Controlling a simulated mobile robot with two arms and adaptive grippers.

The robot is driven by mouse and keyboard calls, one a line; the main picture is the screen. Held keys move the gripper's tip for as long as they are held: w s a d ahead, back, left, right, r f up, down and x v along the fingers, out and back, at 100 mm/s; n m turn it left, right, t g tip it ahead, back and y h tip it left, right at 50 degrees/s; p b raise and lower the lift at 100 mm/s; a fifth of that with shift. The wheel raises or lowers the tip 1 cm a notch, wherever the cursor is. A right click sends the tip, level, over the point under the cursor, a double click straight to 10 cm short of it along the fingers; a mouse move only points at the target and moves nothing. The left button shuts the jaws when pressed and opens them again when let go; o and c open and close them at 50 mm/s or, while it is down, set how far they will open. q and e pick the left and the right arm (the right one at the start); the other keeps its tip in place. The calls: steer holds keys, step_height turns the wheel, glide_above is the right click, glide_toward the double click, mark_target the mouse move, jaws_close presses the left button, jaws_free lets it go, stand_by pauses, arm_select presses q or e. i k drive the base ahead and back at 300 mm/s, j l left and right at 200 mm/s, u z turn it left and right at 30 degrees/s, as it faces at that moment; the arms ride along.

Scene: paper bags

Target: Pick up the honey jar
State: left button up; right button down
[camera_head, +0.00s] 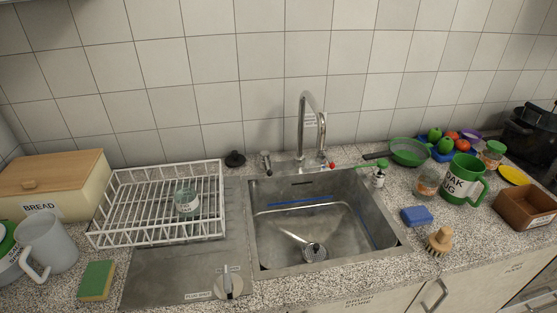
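Three small jars show in the head view, and their labels are too small to read, so I cannot tell which is the honey jar. A glass jar with a green lid (492,153) stands on the counter at the far right, behind the yellow plate. A clear jar with an orange-brown tint (427,184) stands right of the sink, left of the green mug. A clear glass jar with a pale label (187,201) is in the white dish rack. Neither of my grippers is in view.
The sink (385,223) lies mid-counter under a tall tap (303,125). Around the right jars are a green mug (463,180), green sieve (409,152), blue sponge (416,216), brush (439,241) and brown box (524,208). A bread box (55,182) and grey pitcher (48,242) stand left.

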mark_target(427, 183)
steer(key=i+j+z, duration=0.1)
steer(key=z, duration=1.05)
